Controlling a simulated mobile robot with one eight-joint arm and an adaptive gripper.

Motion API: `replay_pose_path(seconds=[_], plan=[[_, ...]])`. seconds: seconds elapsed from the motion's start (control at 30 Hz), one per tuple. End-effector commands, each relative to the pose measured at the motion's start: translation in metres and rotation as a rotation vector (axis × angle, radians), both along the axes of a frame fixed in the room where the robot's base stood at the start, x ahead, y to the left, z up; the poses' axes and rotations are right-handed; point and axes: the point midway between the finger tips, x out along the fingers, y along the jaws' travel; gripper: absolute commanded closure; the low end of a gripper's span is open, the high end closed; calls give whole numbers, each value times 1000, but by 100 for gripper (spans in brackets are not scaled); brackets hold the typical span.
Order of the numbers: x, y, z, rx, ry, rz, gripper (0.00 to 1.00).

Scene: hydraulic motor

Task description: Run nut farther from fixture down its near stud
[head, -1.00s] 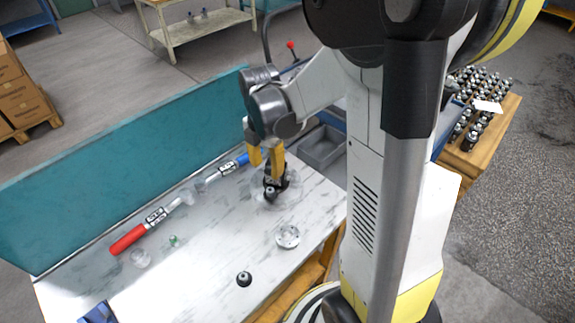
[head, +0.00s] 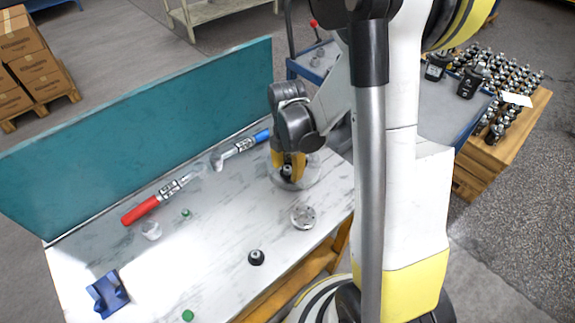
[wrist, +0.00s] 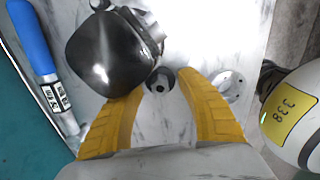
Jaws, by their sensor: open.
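My gripper (head: 288,170) points down over the far right part of the bench. Its yellow fingers are apart, and in the wrist view the gap (wrist: 164,88) holds a small dark round nut-like part (wrist: 160,80) with a hole in its middle. I see no clear contact with it. A glossy black rounded body (wrist: 105,55) is close beside the left finger. The stud and thread are hidden. A blue fixture-like bracket (head: 107,294) is at the near left.
A black domed part (head: 257,257) and a silver flange (head: 303,216) lie nearer on the bench. Red-handled (head: 142,211) and blue-handled (head: 260,137) wrenches lie along the teal back panel (head: 140,150). The middle of the white bench is mostly clear.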

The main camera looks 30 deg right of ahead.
Motion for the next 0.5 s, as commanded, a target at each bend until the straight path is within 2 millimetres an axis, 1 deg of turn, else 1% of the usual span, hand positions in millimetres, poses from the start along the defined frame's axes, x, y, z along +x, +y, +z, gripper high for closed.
replay_pose_path(seconds=[0.2, 0.27, 0.3, 0.33, 0.37, 0.5], plan=[[0, 0, 0, 0, 0, 0, 55], [0, 0, 0, 0, 0, 0, 72], [0, 0, 0, 0, 0, 0, 84], [0, 0, 0, 0, 0, 0, 93], [0, 0, 0, 0, 0, 0, 100], [0, 0, 0, 0, 0, 0, 100]])
